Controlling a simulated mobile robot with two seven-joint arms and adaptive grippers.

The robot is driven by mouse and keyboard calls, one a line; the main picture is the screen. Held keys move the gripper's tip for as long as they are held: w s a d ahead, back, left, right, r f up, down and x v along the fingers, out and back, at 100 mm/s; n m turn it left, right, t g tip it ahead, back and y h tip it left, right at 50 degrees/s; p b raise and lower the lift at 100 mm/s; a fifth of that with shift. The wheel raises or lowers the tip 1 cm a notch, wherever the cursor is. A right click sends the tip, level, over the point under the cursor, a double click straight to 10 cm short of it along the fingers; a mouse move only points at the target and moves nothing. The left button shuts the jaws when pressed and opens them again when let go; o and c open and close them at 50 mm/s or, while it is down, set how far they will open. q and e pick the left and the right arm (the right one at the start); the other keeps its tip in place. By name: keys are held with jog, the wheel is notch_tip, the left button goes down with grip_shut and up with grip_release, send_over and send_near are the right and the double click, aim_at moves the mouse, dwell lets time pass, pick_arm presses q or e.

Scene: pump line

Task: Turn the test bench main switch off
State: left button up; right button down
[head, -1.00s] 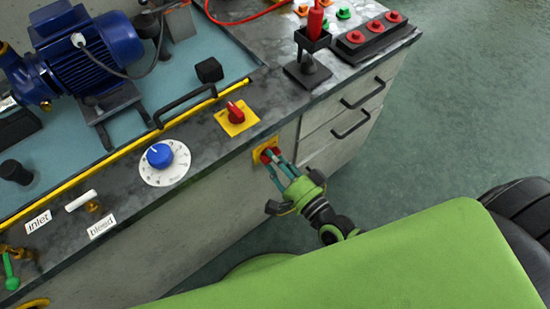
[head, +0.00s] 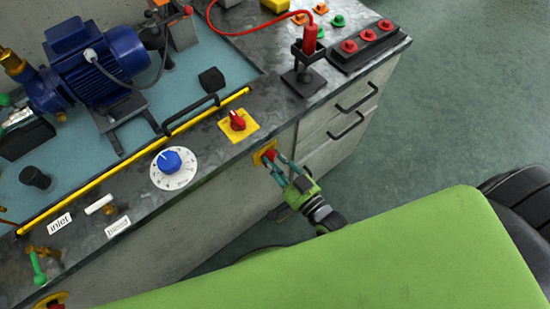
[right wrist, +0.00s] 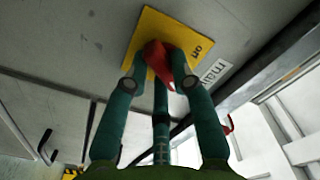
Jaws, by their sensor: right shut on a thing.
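The main switch is a red handle (right wrist: 158,60) on a yellow plate (right wrist: 150,25) on the bench's front panel. In the right wrist view the plate reads "on", and a white label beside it reads "main" (right wrist: 213,72). The plate looks tilted in that view. My right gripper (head: 275,163) is at this switch in the head view, its teal fingers closed around the red handle. They also show in the right wrist view (right wrist: 160,72). The fingers partly hide the handle, so its exact angle is hard to tell. My left gripper is not in view.
Drawers with black handles (head: 347,126) are right of the gripper. Floor to the right is clear.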

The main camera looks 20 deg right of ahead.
jog(key=shift+w+r+n, duration=0.15)
jog(key=shift+r+n, duration=0.15)
jog(key=shift+n, duration=0.2)
jog(key=shift+n+p, duration=0.5)
jog(key=shift+n, duration=0.3)
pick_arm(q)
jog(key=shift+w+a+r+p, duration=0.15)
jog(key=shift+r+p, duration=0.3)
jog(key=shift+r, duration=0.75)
pick_arm(e)
jog(key=shift+r+n, duration=0.1)
jog(key=shift+n, duration=1.6)
jog(key=shift+w, duration=0.1)
jog(key=c, duration=1)
grip_release()
jog(key=shift+c, duration=0.2)
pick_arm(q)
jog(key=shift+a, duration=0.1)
